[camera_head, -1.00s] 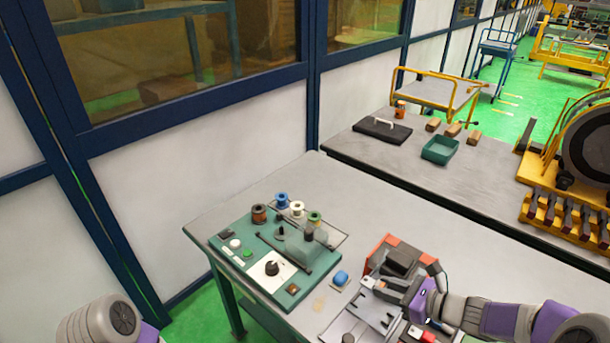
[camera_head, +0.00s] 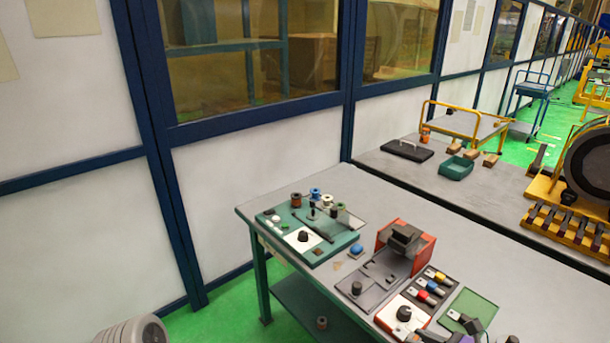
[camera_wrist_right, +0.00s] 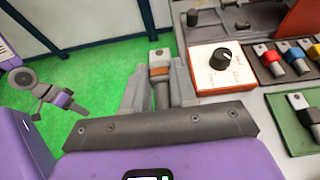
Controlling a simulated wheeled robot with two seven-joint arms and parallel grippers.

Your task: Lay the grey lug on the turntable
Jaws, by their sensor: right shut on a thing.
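My right gripper (camera_wrist_right: 160,85) is shut on a grey piece with a brown band (camera_wrist_right: 159,68) in the right wrist view. It is held upright between the fingers, partly hidden; I cannot tell whether it is the grey lug. Another dark grey lug (camera_wrist_right: 301,108) lies on a green pad at the right; the pad also shows in the head view (camera_head: 476,306). In the right wrist view a small grey and purple arm end (camera_wrist_right: 62,99), probably my left, hangs over the green floor; its jaws are unclear. I cannot single out the turntable with certainty.
The bench holds a green board (camera_head: 270,220) with spools, an orange-red fixture (camera_head: 424,250), a knob box (camera_head: 388,314) and a rack of coloured lugs (camera_head: 441,277).

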